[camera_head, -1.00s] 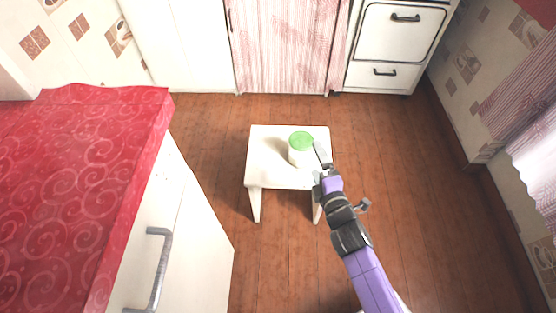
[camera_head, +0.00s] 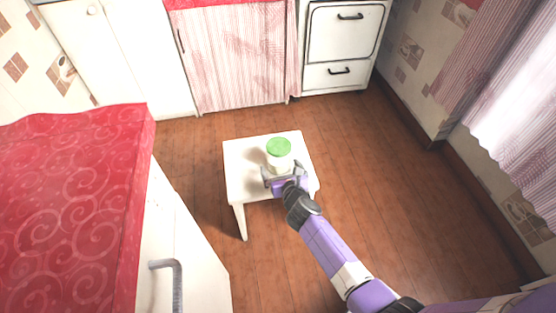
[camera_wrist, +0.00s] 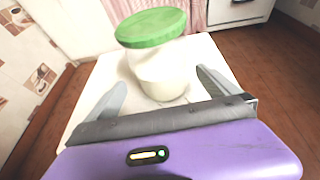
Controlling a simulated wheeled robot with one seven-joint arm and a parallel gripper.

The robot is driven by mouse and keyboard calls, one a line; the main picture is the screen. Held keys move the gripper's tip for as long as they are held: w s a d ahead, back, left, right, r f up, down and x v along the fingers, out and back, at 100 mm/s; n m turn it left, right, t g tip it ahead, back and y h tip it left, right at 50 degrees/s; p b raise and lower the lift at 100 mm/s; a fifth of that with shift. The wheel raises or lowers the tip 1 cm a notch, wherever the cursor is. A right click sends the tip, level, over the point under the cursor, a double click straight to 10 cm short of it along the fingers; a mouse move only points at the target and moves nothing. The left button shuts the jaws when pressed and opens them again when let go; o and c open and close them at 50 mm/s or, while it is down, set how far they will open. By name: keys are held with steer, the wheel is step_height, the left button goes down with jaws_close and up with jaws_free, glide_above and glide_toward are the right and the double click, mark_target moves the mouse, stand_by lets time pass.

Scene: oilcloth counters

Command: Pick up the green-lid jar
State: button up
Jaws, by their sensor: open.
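The green-lid jar (camera_head: 279,150) stands upright on a small white stool (camera_head: 240,160). It has a flat green lid and a pale body. In the wrist view the jar (camera_wrist: 164,72) is just beyond my gripper (camera_wrist: 162,88), a little left of the middle between the fingertips. My gripper (camera_head: 283,172) is open at the near side of the jar, with one finger to each side. The fingers do not visibly press on the jar. In the head view the gripper hides the jar's lower part.
A counter with a red swirl-patterned oilcloth (camera_head: 70,190) stands at the left, with a grey handle (camera_head: 172,275) on its white front. A white oven (camera_head: 343,45) and a striped curtain (camera_head: 235,60) are at the back. The wooden floor (camera_head: 400,200) right of the stool is clear.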

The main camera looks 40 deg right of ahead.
steer(key=b+x, duration=0.2)
steer(key=x, duration=0.2)
steer(key=shift+w+d+f, duration=0.15)
steer(key=shift+d, duration=0.2)
steer(key=c, duration=1.9)
steer(key=shift+c, duration=0.3)
